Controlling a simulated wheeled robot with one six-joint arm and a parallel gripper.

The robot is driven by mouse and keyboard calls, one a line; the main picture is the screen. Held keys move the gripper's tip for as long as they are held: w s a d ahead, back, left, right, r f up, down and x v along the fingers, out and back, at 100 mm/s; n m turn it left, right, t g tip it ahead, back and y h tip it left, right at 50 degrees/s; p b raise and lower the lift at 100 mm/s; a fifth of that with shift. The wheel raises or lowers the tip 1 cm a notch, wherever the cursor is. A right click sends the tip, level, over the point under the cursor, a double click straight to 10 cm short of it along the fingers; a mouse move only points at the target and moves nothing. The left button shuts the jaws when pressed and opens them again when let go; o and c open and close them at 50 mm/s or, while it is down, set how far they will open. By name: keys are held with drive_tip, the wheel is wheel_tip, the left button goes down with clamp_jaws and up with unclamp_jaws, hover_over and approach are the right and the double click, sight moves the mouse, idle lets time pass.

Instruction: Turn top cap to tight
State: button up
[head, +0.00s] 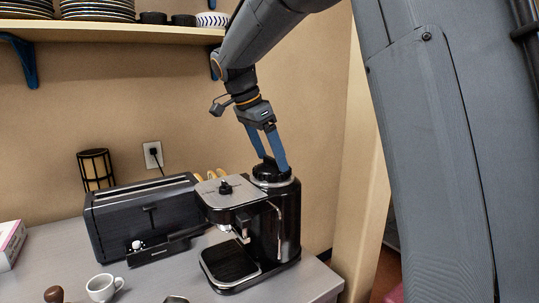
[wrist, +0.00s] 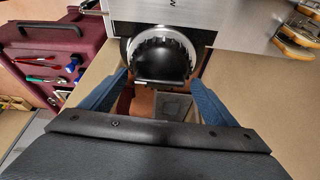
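The black coffee machine (head: 285,222) with a silver front stands on the counter's right part. Its round black top cap (head: 271,171) sits on top at the back right. In the wrist view the cap (wrist: 162,58) shows a ribbed rim and a raised grip, inside a pale ring. My gripper (head: 272,160) points down at the cap from above. Its two blue fingers stand apart on either side of the cap, also in the wrist view (wrist: 160,80). They look open, close to the cap's edges; I cannot tell whether either touches it. The cap's tightness cannot be seen.
A dark toaster (head: 144,214) stands left of the machine. A white cup (head: 101,287) is at the front, and a small lamp (head: 96,170) is behind. A shelf (head: 120,32) with plates hangs above. The counter (head: 322,279) ends just right of the machine.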

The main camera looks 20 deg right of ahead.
sight(260, 169)
drive_tip(key=shift+r, duration=0.1)
drive_tip(key=b+v, duration=0.1)
drive_tip(key=v, duration=0.6)
drive_tip(key=shift+a+r+b, duration=0.2)
drive_tip(key=shift+r+b, duration=0.1)
drive_tip(key=shift+b, duration=0.1)
